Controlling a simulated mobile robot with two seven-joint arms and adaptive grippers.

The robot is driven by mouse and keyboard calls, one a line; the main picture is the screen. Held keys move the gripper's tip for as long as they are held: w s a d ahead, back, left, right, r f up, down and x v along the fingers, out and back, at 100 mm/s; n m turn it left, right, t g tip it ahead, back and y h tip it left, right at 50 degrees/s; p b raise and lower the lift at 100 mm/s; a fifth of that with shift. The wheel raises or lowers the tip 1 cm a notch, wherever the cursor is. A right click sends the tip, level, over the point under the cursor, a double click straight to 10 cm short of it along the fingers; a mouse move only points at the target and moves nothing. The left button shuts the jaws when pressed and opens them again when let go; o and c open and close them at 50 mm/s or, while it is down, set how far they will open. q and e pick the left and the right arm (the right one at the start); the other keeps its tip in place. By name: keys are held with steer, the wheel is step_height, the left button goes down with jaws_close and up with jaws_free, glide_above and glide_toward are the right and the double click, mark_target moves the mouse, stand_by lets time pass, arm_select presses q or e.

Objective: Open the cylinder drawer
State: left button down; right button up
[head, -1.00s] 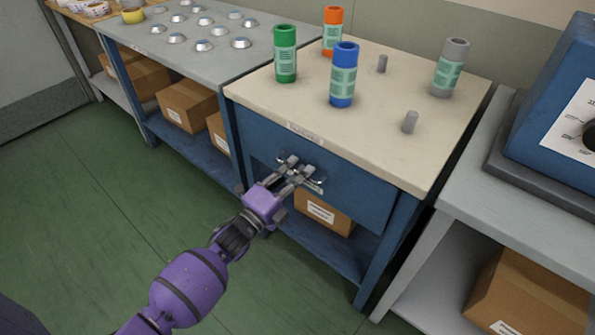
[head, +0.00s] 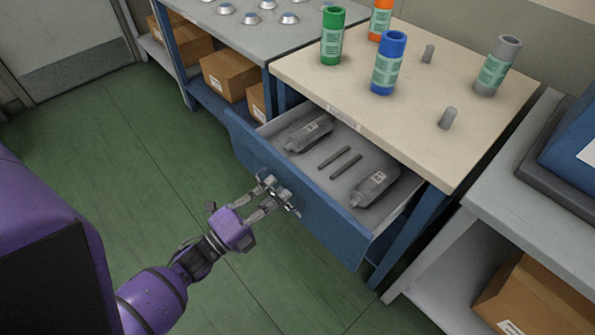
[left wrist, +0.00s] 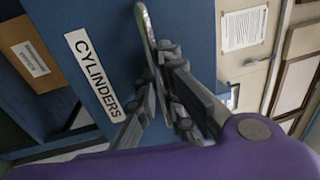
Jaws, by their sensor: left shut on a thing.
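The blue cylinder drawer (head: 318,221) stands pulled out from the beige-topped table in the head view. Inside it lie two grey bottle-like items (head: 309,132) (head: 375,187) and two thin dark rods (head: 340,160). My left gripper (head: 275,192) is at the middle of the drawer front, shut on the metal handle. The handle (left wrist: 146,35) also shows in the left wrist view between the fingers (left wrist: 160,105), beside a label (left wrist: 92,75) reading CYLINDERS. My right gripper is not in view.
Green, blue, orange and grey cylinders stand on the tabletop (head: 400,125), with two short grey pegs. A grey bench with a cardboard box (head: 535,300) is close on the right. Green floor (head: 120,150) is free in front and to the left.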

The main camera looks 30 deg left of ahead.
arm_select(q)
steer(key=r+v, duration=0.2)
steer(key=v, duration=1.1)
steer(key=shift+s+r, duration=0.2)
steer(key=shift+s, duration=0.3)
steer(key=shift+a, duration=0.15)
steer(key=c, duration=2.1)
jaws_free()
steer(key=v, duration=1.2)
steer(key=shift+r, duration=0.1)
